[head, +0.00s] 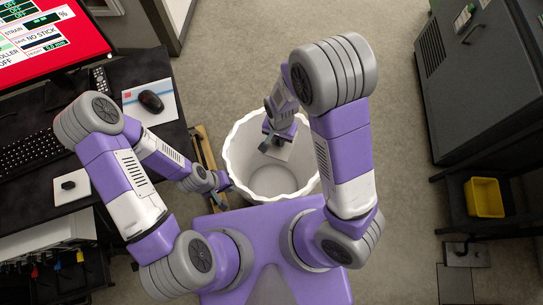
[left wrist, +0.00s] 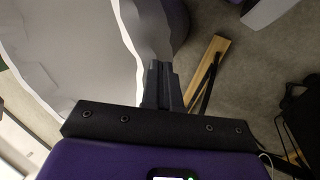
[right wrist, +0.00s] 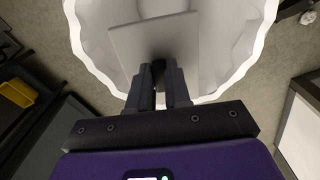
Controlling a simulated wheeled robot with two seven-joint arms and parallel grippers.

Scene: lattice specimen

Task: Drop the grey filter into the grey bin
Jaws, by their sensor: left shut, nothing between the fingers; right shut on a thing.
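The grey bin (head: 243,165) stands on the floor in front of my body, with a pale, wavy-edged lining over its rim. The grey filter (right wrist: 135,38) is a flat square sheet. My right gripper (right wrist: 165,70) is shut on its near edge. In the head view the filter (head: 280,152) hangs over the bin's opening, and the right gripper (head: 270,138) is above the bin too. My left gripper (head: 222,188) is shut and empty beside the bin's left rim. The bin (left wrist: 75,50) also shows at the upper left in the left wrist view.
A black desk (head: 150,70) with a keyboard (head: 30,140), mouse (head: 151,102) and monitor runs along the left. A wooden strip (head: 205,150) lies between desk and bin. A grey cabinet (head: 485,80) and a yellow tub (head: 484,197) are at the right. Floor right of the bin is clear.

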